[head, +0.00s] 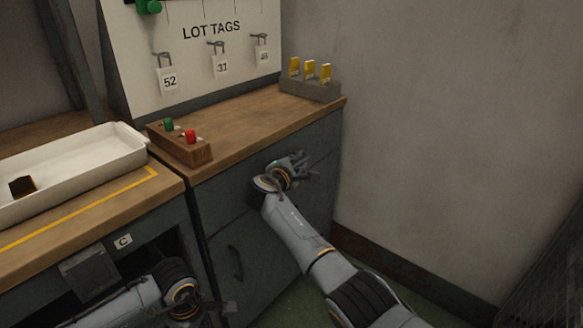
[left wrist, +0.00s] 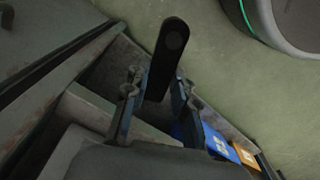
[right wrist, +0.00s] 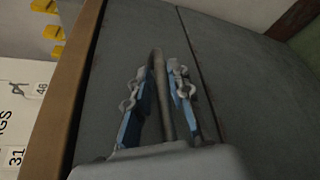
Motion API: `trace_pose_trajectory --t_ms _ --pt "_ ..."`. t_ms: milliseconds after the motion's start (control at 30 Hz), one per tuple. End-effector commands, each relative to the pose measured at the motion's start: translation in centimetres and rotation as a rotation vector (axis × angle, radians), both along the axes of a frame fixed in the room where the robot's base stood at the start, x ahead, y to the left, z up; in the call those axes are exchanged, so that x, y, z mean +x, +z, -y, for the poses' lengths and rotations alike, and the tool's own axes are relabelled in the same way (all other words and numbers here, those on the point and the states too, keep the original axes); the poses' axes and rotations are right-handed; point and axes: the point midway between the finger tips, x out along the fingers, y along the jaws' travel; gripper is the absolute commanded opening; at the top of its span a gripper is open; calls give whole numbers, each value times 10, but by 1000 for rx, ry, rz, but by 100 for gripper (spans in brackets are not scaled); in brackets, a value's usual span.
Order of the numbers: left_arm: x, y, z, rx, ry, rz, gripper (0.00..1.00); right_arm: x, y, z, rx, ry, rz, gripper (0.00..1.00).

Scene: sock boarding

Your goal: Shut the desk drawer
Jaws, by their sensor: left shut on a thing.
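In the left wrist view an open drawer (left wrist: 92,105) with grey walls holds a blue packet (left wrist: 217,143) and an orange packet (left wrist: 246,156). My left gripper (left wrist: 159,76) is shut on a dark rounded bar (left wrist: 172,42) that looks like a handle. My right gripper (right wrist: 161,72) has a finger on each side of a curved bar handle (right wrist: 158,62) on a dark grey cabinet front (right wrist: 235,80). Whether its fingers press on the handle is unclear. In the head view it is against the right cabinet (head: 225,215).
A white tray (head: 118,162) stands on the left bench. A wooden block (head: 190,152) with green and red pieces and a grey holder (head: 305,90) with yellow tags stand on the right desk top. A lot-tags board is behind. A wall closes off the right.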

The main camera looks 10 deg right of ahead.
Motion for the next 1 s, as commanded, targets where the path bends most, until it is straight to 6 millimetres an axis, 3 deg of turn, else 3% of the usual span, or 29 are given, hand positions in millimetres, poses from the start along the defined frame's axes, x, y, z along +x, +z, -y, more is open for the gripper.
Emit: trace_pose_trajectory --t_ms 167,700,1000 --pt "0 0 0 0 0 1 0 -14 3 -9 2 2 1 21" --pt "0 0 0 0 0 1 0 -90 23 -54 2 2 1 21" --pt "0 0 0 0 0 1 0 -99 26 -59 0 1 1 21"
